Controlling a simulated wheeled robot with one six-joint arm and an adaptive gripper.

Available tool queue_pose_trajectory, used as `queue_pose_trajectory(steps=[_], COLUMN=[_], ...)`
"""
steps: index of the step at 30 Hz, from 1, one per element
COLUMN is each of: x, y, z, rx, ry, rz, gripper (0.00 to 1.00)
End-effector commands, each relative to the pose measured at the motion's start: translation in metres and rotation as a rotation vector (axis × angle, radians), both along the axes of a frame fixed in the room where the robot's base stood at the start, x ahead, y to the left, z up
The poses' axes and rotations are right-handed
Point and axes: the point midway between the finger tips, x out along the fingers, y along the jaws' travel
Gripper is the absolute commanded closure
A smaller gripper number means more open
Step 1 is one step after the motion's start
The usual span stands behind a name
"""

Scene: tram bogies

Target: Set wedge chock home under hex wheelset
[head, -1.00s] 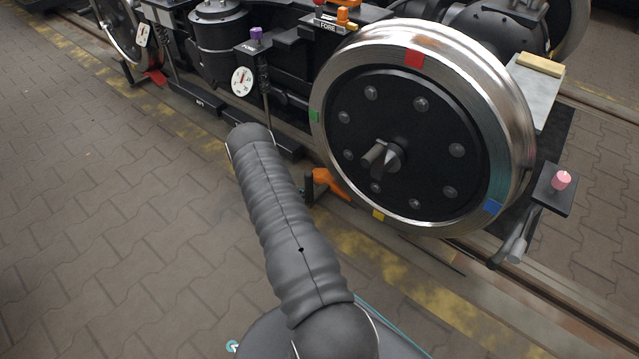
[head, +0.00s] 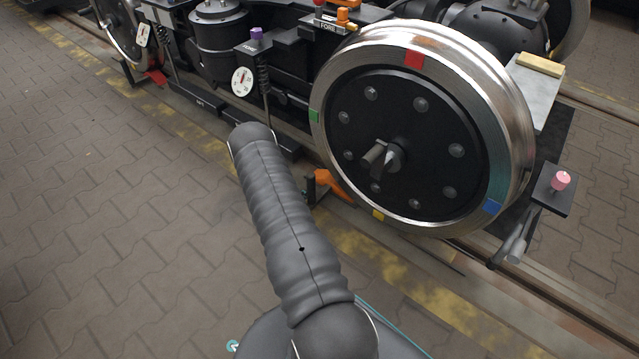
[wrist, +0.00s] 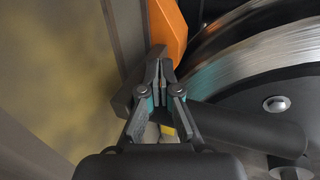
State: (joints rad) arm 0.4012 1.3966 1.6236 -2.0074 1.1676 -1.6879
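The orange wedge chock (head: 329,185) is low at the left underside of the hex wheelset (head: 408,135), close to the rail. A dark upright piece stands at its left end. In the wrist view the chock (wrist: 168,28) is just ahead of my fingertips, with the bright wheel rim (wrist: 255,55) to its right. My gripper (wrist: 160,70) has its fingertips drawn together against or just over the dark piece at the chock's near end. I see nothing clearly held between them. Whether the chock touches the wheel is unclear.
A pink-knobbed lever stand (head: 556,187) is right of the wheel. A white dial gauge (head: 243,81) and a purple knob (head: 256,34) are on the bogie at left. A dark hub bar (wrist: 260,130) lies close right of my gripper. The paving at left is clear.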

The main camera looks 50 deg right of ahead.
Motion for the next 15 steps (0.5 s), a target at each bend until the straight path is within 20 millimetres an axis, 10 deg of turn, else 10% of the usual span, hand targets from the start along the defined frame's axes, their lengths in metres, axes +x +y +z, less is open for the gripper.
queue_pose_trajectory(steps=[15], x=[-0.0077], y=[-0.0007], z=[-0.0003], rx=[0.001], ry=[0.001], rz=[-0.003], gripper=[1.0])
